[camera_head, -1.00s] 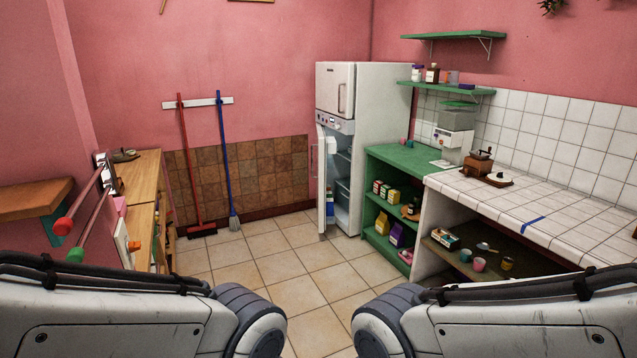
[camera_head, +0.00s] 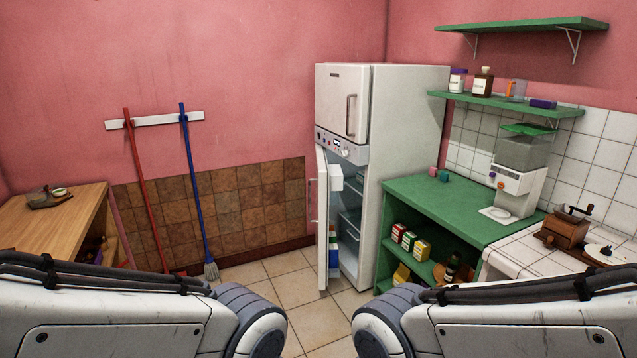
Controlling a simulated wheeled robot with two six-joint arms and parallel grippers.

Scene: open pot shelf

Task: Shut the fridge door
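The white fridge (camera_head: 413,130) stands against the back wall, right of centre. Its upper door (camera_head: 342,98) is shut. Its lower fridge door (camera_head: 321,215) stands open, swung out toward me and seen nearly edge-on, with a handle on its left side. Shelves and a bottle show inside the opening. Both of my arms reach in from the lower corners, but neither gripper is in view. Nothing of mine touches the door.
A green shelf unit (camera_head: 435,205) with boxes stands directly right of the fridge, then a white tiled counter (camera_head: 520,258). A wooden cabinet (camera_head: 60,215) is at left. Tiled floor (camera_head: 300,290) before the fridge is clear.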

